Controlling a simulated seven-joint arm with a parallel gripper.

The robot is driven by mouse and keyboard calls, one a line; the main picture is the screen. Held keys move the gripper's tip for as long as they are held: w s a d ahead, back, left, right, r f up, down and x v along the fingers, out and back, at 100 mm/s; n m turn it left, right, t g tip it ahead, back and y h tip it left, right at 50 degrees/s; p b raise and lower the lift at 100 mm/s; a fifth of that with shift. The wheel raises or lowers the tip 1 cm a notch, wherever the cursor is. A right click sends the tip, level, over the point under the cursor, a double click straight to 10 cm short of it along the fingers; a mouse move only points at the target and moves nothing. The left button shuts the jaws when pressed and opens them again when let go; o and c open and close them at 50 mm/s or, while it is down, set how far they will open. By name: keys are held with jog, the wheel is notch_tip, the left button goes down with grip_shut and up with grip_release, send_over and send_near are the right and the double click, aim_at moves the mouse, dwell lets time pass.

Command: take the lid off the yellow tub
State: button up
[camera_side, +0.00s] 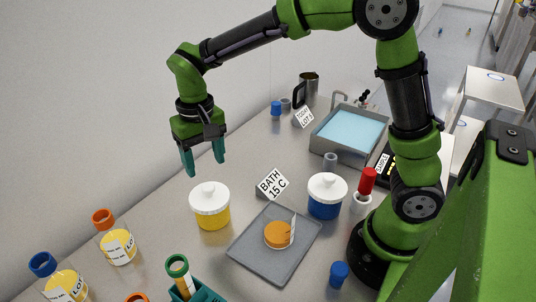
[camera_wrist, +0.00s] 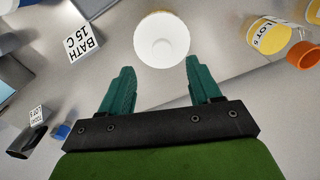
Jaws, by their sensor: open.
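The yellow tub (camera_side: 212,217) stands on the bench with its white knobbed lid (camera_side: 209,196) on top. In the wrist view the white lid (camera_wrist: 161,40) is seen from above, just beyond the fingertips and roughly centred between them; it hides most of the tub. My gripper (camera_side: 203,170) is above the bench, behind the tub and higher than its lid, with green fingers pointing down. In the wrist view my gripper (camera_wrist: 157,65) is open, with nothing between its fingers.
A blue tub (camera_side: 325,203) with a white lid stands right of a grey tray (camera_side: 250,262) holding an orange disc (camera_side: 279,234). A "BATH 15 C" sign (camera_side: 271,185) stands behind the tray. Lot jars (camera_side: 118,247) stand at left. A water bath (camera_side: 349,131) is further back.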

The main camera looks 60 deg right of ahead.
aim_at(207, 186)
jog(key=shift+w+a+f, duration=0.1)
jog(key=shift+w+f, duration=0.05)
jog(key=shift+f, duration=3.35)
jog(key=c, duration=1.1)
